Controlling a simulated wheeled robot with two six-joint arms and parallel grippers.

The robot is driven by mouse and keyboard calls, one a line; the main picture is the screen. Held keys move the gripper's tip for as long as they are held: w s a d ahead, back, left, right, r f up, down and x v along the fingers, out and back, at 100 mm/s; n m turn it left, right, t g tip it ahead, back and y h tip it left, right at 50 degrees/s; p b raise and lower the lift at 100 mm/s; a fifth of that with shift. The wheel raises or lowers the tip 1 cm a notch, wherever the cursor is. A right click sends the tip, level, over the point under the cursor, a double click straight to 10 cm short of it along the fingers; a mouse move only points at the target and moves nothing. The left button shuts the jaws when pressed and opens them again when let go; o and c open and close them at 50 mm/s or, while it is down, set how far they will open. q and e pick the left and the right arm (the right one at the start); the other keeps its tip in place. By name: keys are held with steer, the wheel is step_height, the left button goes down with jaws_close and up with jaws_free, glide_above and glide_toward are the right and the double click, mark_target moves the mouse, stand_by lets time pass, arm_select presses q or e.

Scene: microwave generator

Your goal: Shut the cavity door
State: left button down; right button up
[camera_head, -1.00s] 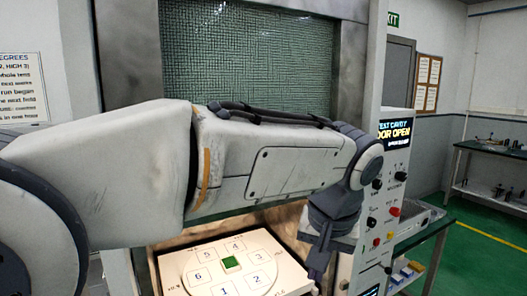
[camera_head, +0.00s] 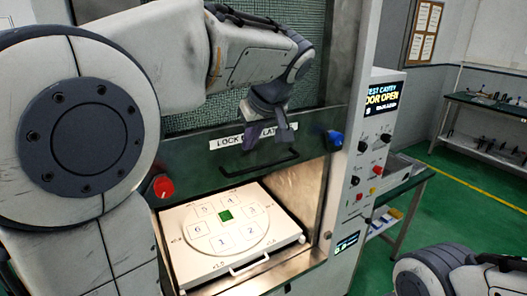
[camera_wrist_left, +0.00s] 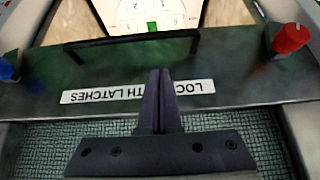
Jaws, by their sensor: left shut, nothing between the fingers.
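The cavity door is a dark green panel (camera_head: 205,157) under a mesh window. It is raised, with the cavity open below it. It carries a white label (camera_head: 228,141) about locking latches and a black bar handle (camera_head: 262,166). My left gripper (camera_head: 284,137) is shut and empty in front of the panel, covering part of the label. In the left wrist view its fingertips (camera_wrist_left: 159,74) end just short of the handle (camera_wrist_left: 130,42); I cannot tell whether they touch the panel. A red knob (camera_head: 163,186) and a blue knob (camera_head: 335,140) flank the panel. My right gripper is out of view.
A white tray (camera_head: 192,270) with a numbered turntable and green square sits in the cavity. The control panel's display (camera_head: 382,98) reads door open. A bench (camera_head: 490,111) stands at the right. My right arm shows at bottom right.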

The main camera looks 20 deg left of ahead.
arm_select(q)
steer(key=f, duration=0.2)
steer(key=f+p, duration=0.1)
steer(key=f, duration=0.1)
steer(key=shift+s+d, duration=0.2)
steer(key=shift+d, duration=0.1)
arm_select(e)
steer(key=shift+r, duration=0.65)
arm_select(q)
steer(key=shift+f, duration=0.15)
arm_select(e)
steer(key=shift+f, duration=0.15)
